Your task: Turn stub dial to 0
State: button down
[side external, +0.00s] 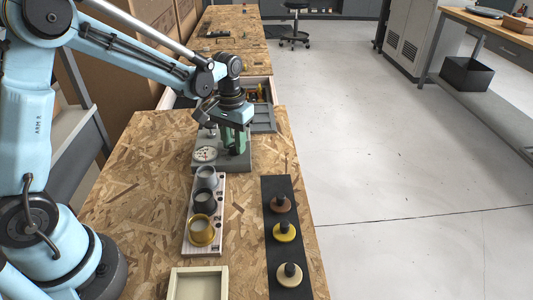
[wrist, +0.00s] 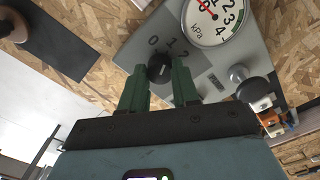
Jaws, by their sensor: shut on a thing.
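The stub dial (wrist: 160,66) is a small black round knob on a grey panel (wrist: 137,50). The printed marks 0, 1 and 2 stand around it in the wrist view. My gripper (wrist: 159,73) has its two green fingers on either side of the knob and is shut on it. Which mark the dial points to is too small to tell. In the side view my gripper (side external: 236,137) reaches down over the grey panel (side external: 236,163), and the dial is hidden behind the fingers.
A round kPa gauge (wrist: 208,18) with a red needle and a silver knob (wrist: 241,75) sit on the same panel. In front are a white rack (side external: 190,244) with three cups, a black strip (side external: 270,200) with three knobbed discs, and a cream tray (side external: 199,270). An open drawer (side external: 264,122) is behind.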

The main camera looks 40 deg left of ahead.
aim_at(234, 145)
jog(key=n, duration=0.6)
jog(key=shift+n, duration=0.4)
dwell(0.3)
jog(key=c, duration=0.8)
grip_release()
jog(key=shift+r, duration=0.1)
notch_tip(234, 145, up, 12)
jog(key=shift+f, duration=0.1)
